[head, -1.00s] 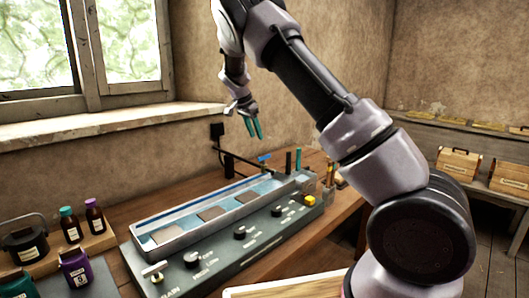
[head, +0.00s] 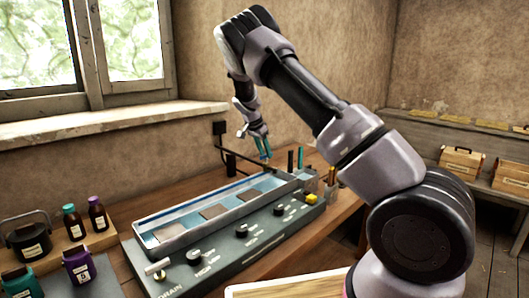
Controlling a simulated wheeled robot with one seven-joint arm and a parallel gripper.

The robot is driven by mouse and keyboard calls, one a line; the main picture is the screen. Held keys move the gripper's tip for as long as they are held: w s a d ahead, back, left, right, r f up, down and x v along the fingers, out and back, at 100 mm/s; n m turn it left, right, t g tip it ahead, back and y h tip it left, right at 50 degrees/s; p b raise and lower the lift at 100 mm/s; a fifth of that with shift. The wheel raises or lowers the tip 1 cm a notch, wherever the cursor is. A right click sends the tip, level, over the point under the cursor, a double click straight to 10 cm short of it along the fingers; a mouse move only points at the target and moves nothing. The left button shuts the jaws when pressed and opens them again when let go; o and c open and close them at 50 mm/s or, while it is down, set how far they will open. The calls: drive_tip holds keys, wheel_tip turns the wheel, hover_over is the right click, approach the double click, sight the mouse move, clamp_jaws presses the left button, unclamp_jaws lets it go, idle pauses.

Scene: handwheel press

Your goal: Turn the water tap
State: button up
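The water tap is a dark pipe (head: 240,160) on the back wall side, reaching out over the far end of the long grey sink unit. A small part of its blue handle (head: 264,157) shows just under my fingertips; the rest is hidden behind them. My gripper (head: 262,149) points down with its two teal fingers at the handle. A narrow gap shows between the fingers. I cannot tell whether they touch the handle.
The sink unit (head: 225,254) has several knobs and a yellow button (head: 311,198) on its front. Upright teal and dark rods (head: 291,160) stand close to the right of the tap. Bottles (head: 97,214) and a dark pot (head: 28,236) stand at the left.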

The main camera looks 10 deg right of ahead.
clamp_jaws()
drive_tip(key=shift+n, duration=0.4)
drive_tip(key=n, duration=0.2)
drive_tip(key=n+t+y, duration=0.1)
drive_tip(key=shift+s+d+n, duration=0.15)
drive_tip(key=shift+d+n, duration=0.05)
drive_tip(key=shift+n, duration=0.2)
drive_tip(key=n+y, duration=0.1)
drive_tip(key=n, duration=0.1)
drive_tip(key=n+t+y, duration=0.1)
drive_tip(key=n, duration=0.2)
drive_tip(key=shift+d, duration=0.2)
drive_tip(key=shift+n, duration=0.4)
drive_tip(key=shift+o, duration=0.9)
unclamp_jaws()
drive_tip(key=shift+s, duration=0.1)
